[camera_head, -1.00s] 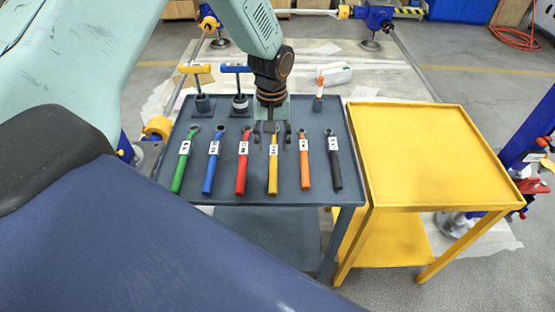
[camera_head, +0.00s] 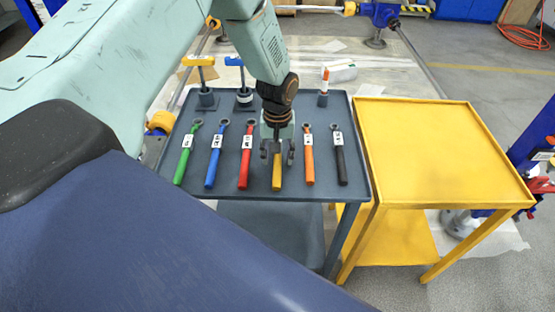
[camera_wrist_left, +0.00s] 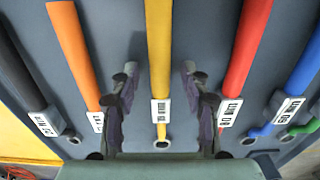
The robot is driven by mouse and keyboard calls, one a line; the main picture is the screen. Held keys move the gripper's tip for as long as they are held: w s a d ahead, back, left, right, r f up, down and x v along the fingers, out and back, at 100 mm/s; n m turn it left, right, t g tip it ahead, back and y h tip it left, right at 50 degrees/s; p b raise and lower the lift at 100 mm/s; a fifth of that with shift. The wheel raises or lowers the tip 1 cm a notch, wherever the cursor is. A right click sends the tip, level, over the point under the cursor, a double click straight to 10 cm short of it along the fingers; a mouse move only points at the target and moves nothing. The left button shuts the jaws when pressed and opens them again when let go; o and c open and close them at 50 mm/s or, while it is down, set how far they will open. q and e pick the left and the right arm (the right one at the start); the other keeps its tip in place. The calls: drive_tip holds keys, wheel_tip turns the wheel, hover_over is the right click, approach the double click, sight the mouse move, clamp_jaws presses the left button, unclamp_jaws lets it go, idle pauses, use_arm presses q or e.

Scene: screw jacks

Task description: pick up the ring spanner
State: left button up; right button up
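Several ring spanners lie side by side on the grey cart top: green (camera_head: 183,160), blue (camera_head: 214,160), red (camera_head: 245,160), yellow (camera_head: 277,175), orange (camera_head: 309,160) and black (camera_head: 340,160). Each has a white label too small to read surely. My left gripper (camera_head: 277,154) points down over the yellow spanner, its open fingers on either side of it. In the left wrist view the yellow spanner (camera_wrist_left: 159,55) runs between the two fingers (camera_wrist_left: 160,88), with a gap on each side. Its ring end lies near the gripper's base there. My right gripper is out of view.
The grey cart (camera_head: 350,190) also carries a yellow-handled tool (camera_head: 206,98), a blue-handled tool (camera_head: 243,97) and an orange-tipped white item (camera_head: 323,92) standing at its back. An empty yellow cart (camera_head: 435,150) stands close on the right.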

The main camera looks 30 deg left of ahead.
use_arm(q)
drive_tip(key=shift+s, duration=0.1)
drive_tip(key=c, duration=0.5)
clamp_jaws()
